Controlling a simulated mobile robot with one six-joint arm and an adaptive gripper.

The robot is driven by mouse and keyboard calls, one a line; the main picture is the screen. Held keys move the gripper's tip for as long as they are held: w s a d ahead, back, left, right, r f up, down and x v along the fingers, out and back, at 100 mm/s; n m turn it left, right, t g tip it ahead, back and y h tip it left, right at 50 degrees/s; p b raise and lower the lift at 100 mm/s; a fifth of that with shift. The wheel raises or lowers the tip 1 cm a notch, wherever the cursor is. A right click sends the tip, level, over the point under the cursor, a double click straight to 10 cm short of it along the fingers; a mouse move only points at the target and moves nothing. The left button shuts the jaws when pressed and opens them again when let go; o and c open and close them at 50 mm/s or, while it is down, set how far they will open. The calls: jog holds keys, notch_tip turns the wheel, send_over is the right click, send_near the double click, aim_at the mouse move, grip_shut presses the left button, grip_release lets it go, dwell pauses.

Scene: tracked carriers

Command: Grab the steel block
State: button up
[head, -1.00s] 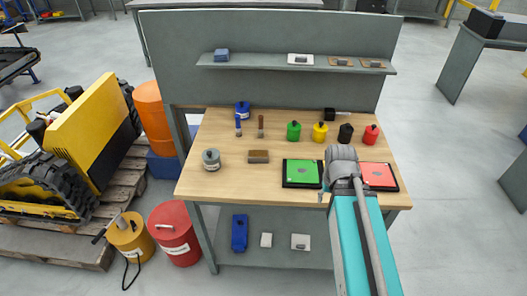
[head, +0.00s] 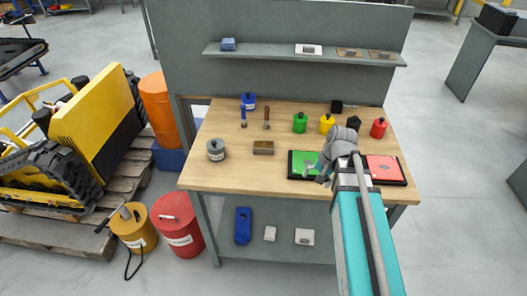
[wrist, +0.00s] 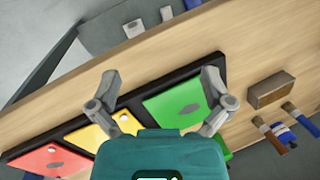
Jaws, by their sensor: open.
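A small brownish block with a greyish face (head: 263,147) lies on the wooden bench top, left of the green panel; it also shows at the right of the wrist view (wrist: 272,90). I cannot tell whether it is steel. Small pale blocks (head: 270,233) (head: 304,236) lie on the lower shelf. My gripper (head: 316,172) hangs over the right part of the green panel (head: 299,160), right of the brownish block and apart from it. In the wrist view its fingers (wrist: 161,78) are spread with nothing between them, above a dark tray with red, yellow and green panels.
Several coloured canisters (head: 300,123) stand behind the tray. A grey canister (head: 216,149) stands left of the brownish block, and two brushes (head: 266,117) stand behind it. An upper shelf (head: 280,53) spans the back panel. The bench's front left is clear.

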aim_at(260, 145)
jog(key=w+a+m+y+b, duration=0.1)
jog(key=w+m, duration=0.1)
jog(key=w, duration=0.1)
jog(key=w+a+f+m+y+b, duration=0.1)
jog(key=w+a+m+y, duration=0.1)
jog(key=w, duration=0.1)
jog(key=w+a+m+y+b, duration=0.1)
jog(key=w+m+b, duration=0.1)
jog(key=w, duration=0.2)
jog(key=shift+a+f+y, duration=0.3)
jog(key=shift+f, duration=0.05)
jog(key=w+m+y+b, duration=0.1)
jog(key=w+m, duration=0.1)
jog(key=w, duration=0.1)
jog(key=w+a+r+m+y+b, duration=0.1)
jog(key=w+m+y+b, duration=0.1)
jog(key=w, duration=0.1)
jog(key=w+a+r+m+y+b, duration=0.1)
jog(key=w+m+y, duration=0.1)
jog(key=w+m, duration=0.1)
jog(key=shift+w+a+r+b, duration=0.2)
jog(key=shift+w+b, duration=0.1)
jog(key=shift+w, duration=0.15)
jog(key=shift+w+r+m+y, duration=0.3)
jog(key=shift+m+y, duration=0.1)
jog(key=shift+y, duration=0.1)
jog(key=shift+a, duration=0.1)
